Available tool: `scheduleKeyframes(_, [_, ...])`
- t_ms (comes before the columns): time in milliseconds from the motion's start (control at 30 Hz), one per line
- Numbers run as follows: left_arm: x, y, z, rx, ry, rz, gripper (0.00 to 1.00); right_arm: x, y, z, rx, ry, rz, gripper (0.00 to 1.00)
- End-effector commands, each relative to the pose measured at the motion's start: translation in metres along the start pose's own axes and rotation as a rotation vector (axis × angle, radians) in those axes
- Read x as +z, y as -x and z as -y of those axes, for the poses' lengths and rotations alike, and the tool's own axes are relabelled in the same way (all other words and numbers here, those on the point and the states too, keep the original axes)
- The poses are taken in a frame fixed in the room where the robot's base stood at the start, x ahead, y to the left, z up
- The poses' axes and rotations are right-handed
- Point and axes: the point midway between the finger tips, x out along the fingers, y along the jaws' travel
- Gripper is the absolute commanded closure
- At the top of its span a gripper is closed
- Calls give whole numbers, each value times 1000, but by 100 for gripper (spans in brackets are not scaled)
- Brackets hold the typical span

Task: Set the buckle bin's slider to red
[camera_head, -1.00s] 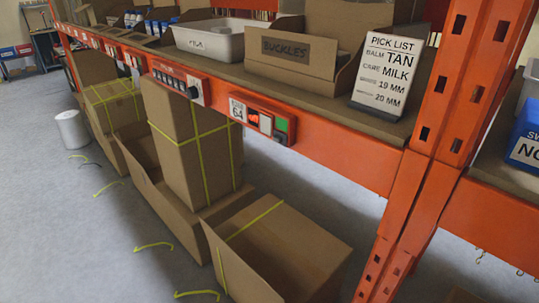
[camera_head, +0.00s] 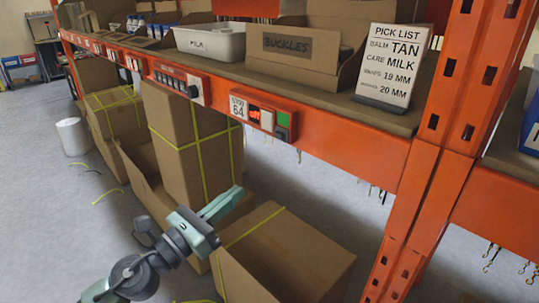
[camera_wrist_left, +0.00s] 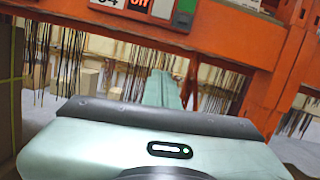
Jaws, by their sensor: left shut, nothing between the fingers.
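The buckle bin (camera_head: 288,48) is an open cardboard box marked BUCKLES on the orange rack's shelf. Below it on the shelf beam is a red panel (camera_head: 262,116) with a white 64 label, a lit red display, a pale button and, at its right end, a green patch (camera_head: 284,119). The green patch also shows at the top of the left wrist view (camera_wrist_left: 186,6). Which part is the slider's handle is too small to tell. My left gripper (camera_head: 237,190) is shut and empty, below the panel and apart from it; its fingers (camera_wrist_left: 163,86) point toward the beam.
A second red panel with a black knob (camera_head: 180,83) is farther left on the beam. A pick list sign (camera_head: 393,62) stands right of the bin. Cardboard boxes (camera_head: 285,255) stand on the floor below. An orange upright (camera_head: 440,150) is at right.

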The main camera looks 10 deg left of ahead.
Motion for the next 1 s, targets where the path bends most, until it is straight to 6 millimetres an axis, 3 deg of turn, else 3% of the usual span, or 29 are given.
scheduleKeyframes(133, [15,1,18,-46,-87,21,100,0,-2,0,1,0,0,87])
scheduleKeyframes(567, [19,-6,18,-45,-88,24,100,0,4,-1,1,1,0,87])
scheduleKeyframes(767, [24,-38,20,-45,-85,27,100,-2,26,-1,1,1,0,87])
scheduleKeyframes(1000, [23,-90,23,-45,-85,26,100,-4,48,-1,1,1,0,87])
